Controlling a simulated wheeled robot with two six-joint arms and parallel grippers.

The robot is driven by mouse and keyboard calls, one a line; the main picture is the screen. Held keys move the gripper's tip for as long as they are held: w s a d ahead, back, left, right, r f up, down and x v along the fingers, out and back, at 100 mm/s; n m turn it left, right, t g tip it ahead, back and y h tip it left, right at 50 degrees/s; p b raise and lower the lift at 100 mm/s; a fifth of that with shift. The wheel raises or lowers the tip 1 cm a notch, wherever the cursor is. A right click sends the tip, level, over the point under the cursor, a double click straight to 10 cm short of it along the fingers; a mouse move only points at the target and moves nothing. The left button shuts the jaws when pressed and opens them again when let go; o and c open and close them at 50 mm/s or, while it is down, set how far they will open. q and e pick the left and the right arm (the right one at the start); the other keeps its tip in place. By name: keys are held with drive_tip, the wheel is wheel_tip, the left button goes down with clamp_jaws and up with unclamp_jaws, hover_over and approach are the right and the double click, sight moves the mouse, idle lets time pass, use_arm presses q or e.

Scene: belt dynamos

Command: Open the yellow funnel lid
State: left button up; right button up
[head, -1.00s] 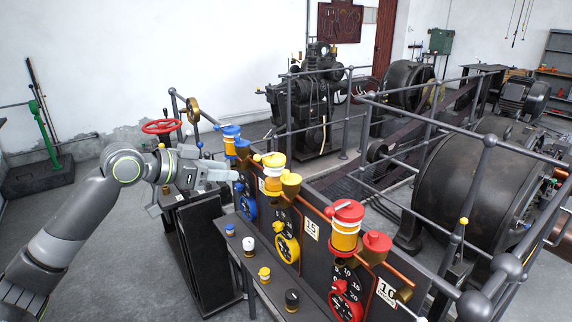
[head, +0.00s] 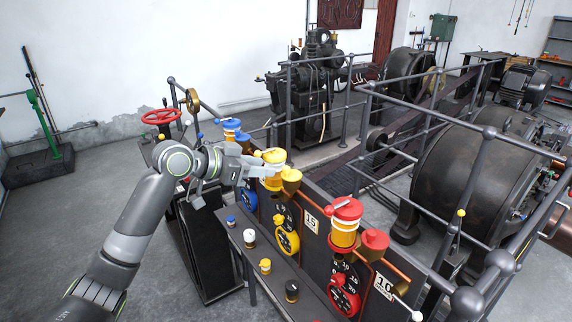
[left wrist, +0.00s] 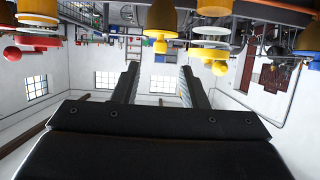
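The yellow funnel lid (head: 274,155) tops the yellow funnel in the middle of the dark panel in the head view. My left gripper (head: 276,170) reaches in from the left, its fingertips at the yellow funnel, just below the lid's top. They partly cover the funnel's upper body. Whether they touch it I cannot tell. In the left wrist view the two fingers (left wrist: 158,84) stand apart with nothing between them. Several yellow parts hang at the top of that inverted view; which one is the lid is unclear. My right gripper is out of view.
A blue funnel (head: 230,126) stands behind and a red-lidded funnel (head: 345,222) in front along the panel. A small yellow cup (head: 291,176) sits just right of the yellow funnel. Several small caps stand on the low shelf (head: 262,253). Railings (head: 425,135) run behind.

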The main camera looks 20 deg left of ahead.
sight(284, 168)
use_arm(q)
drive_tip(key=p+x, duration=0.2)
drive_tip(key=x, duration=0.6)
drive_tip(key=shift+w+d, duration=0.2)
clamp_jaws()
